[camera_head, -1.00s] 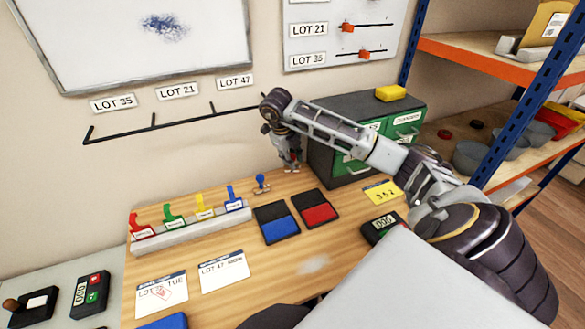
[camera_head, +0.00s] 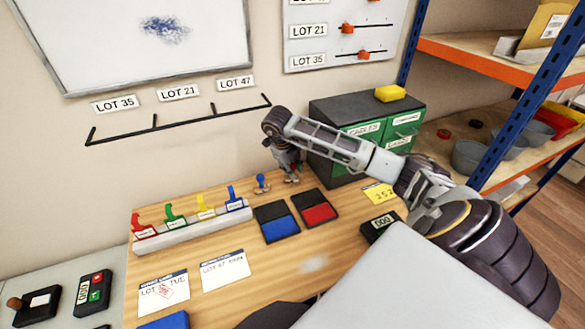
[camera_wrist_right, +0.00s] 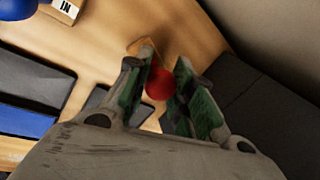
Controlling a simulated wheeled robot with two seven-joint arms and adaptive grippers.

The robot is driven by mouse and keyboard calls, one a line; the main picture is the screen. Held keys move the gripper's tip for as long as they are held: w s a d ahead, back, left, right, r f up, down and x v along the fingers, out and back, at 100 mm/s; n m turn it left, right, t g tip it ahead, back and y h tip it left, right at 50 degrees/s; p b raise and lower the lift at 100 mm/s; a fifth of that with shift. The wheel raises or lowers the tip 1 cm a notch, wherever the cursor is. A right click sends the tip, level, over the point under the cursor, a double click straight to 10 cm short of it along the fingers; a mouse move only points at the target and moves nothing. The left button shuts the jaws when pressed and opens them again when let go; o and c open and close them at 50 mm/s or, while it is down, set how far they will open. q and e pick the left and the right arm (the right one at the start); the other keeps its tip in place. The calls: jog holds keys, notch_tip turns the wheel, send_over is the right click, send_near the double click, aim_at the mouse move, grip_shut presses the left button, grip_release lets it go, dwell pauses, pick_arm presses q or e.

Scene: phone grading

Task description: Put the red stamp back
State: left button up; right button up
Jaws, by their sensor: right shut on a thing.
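The red stamp's round red knob (camera_wrist_right: 158,84) shows between the two fingers of my right gripper (camera_wrist_right: 160,95) in the right wrist view. The gripper is shut on it; the stamp's lower part is mostly hidden. In the head view my right gripper (camera_head: 291,176) points down low over the back of the wooden table, just right of the blue stamp (camera_head: 262,184) and in front of the cabinet. The red ink pad (camera_head: 318,206) lies in front of the gripper, beside the blue ink pad (camera_head: 279,222). My left gripper is not in view.
The dark cabinet with green drawers (camera_head: 348,113) stands close right of the gripper. A pale rack (camera_head: 190,230) with coloured clips is at left. Two paper cards (camera_head: 224,268) lie in front. A yellow card (camera_head: 379,193) and counter (camera_head: 380,226) are at right.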

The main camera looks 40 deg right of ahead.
jog(key=shift+w+d+f, duration=0.1)
jog(key=shift+d+f, duration=0.05)
jog(key=shift+f, duration=0.2)
jog(key=o, duration=0.8)
jog(key=shift+r, duration=0.15)
jog(key=shift+r, duration=0.15)
jog(key=shift+b+v, duration=0.5)
jog(key=shift+v, duration=5.4)
